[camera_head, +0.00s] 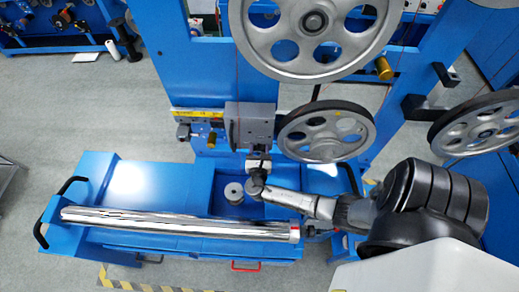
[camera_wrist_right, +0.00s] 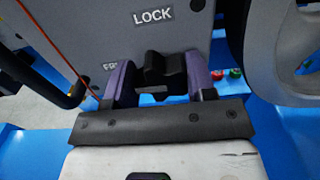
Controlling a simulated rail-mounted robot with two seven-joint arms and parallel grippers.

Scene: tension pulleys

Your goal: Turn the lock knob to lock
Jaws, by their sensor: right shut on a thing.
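The lock knob (camera_wrist_right: 162,72) is a black knob on a grey panel (camera_wrist_right: 215,45), seen in the right wrist view. The white word LOCK (camera_wrist_right: 152,16) is printed above it. A second, partly hidden label (camera_wrist_right: 110,67) sits at the left, by the left finger. My right gripper (camera_wrist_right: 161,80) has its purple fingers on both sides of the knob and is shut on it. In the head view the right gripper (camera_head: 258,158) reaches up to the front of the grey box (camera_head: 250,120) and hides the knob. My left gripper is in neither view.
Spoked pulley wheels (camera_head: 326,131) stand right of the grey box, with another (camera_head: 480,122) further right. A long shiny roller (camera_head: 170,222) lies across the blue base below. Red and green buttons (camera_wrist_right: 226,74) sit right of the fingers.

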